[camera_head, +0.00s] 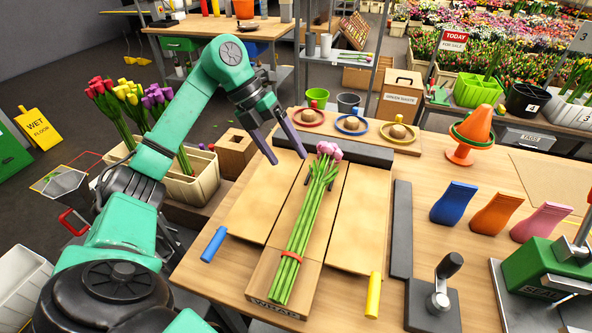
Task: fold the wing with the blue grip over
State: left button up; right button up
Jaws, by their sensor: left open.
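The wing with the blue grip is a flat wooden panel (262,198) on the left side of the wrapping board. Its blue grip (214,243) sticks out at the near left corner. The wing lies flat, opened outward. A bunch of pink tulips (305,215) with a red band lies along the middle board, heads at the far end. My left gripper (288,158) is open and empty, its dark fingers pointing down over the far end of the wing, left of the tulip heads. My right gripper is not in view.
The other wing (357,215), with a yellow grip (373,295), lies flat on the right. A dark bar (352,150) runs behind the board. An orange cone (473,130), several coloured sleeves and a lever device (436,295) stand to the right.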

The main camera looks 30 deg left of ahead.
aim_at(253, 216)
jog(key=k+l, duration=0.2)
jog(key=k, duration=0.3)
jog(key=k+l, duration=0.15)
jog(key=k, duration=0.3)
jog(key=k+l, duration=0.2)
jog(key=k, duration=0.3)
